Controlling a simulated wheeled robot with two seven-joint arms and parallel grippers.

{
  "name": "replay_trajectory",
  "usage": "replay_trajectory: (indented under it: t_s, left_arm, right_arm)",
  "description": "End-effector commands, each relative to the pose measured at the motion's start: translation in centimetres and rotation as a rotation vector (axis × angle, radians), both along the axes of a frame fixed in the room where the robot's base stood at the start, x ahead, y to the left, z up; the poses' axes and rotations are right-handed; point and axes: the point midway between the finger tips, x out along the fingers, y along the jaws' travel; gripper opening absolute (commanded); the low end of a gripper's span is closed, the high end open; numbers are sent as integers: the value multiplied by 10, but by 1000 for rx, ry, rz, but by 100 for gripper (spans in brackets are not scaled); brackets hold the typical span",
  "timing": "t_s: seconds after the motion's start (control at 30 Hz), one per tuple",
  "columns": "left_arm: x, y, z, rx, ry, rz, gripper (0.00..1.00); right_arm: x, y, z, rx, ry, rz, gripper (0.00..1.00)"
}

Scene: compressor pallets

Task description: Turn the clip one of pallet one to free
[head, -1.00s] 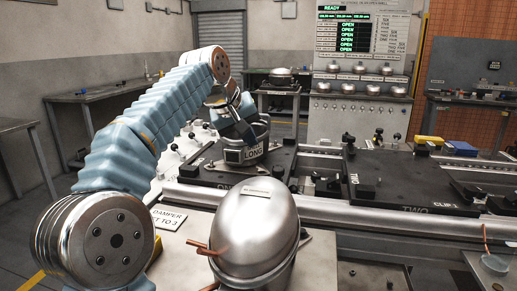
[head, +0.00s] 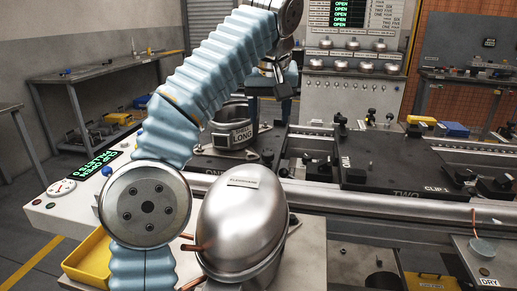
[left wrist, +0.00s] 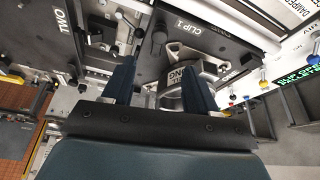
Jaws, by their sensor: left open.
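Pallet one is a dark plate (head: 222,166) behind the rail, bearing a grey ring-shaped shell (head: 234,136) labelled LONG. In the left wrist view the plate (left wrist: 228,52) shows a CLIP 1 label, with a black-knobbed lever (left wrist: 159,37) near it that looks like clip one. I cannot tell from its angle whether it is free. My left gripper (head: 287,84) is raised above and right of the shell. In the left wrist view it (left wrist: 160,68) is open, fingers apart with nothing between them, and the lever lies ahead beyond the tips. My right gripper is out of view.
A shiny domed compressor (head: 243,225) stands in front of the rail (head: 350,203). Pallet two (head: 405,180) is to the right with black knobs. A panel with a green readout (head: 97,166) and a yellow bin (head: 90,262) are at the left.

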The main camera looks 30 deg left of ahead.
Motion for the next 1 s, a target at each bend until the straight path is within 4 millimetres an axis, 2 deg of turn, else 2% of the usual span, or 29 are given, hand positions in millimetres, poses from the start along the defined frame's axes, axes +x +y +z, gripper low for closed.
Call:
replay_trajectory:
  t_s: [0.3, 0.5, 0.7, 0.97, 1.0]
  left_arm:
    - [23, 13, -66, -1, 5, 3, 58]
    - [36, 19, -99, -2, 2, 3, 58]
    - [41, 22, -114, -3, 1, 1, 58]
    - [42, 22, -115, -4, -1, 1, 58]
    - [42, 22, -115, -4, -1, 1, 55]
  right_arm:
    - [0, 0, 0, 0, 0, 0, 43]
    - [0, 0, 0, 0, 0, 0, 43]
    - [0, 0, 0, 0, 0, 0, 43]
    - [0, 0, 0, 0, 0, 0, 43]
    - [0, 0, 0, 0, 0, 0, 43]
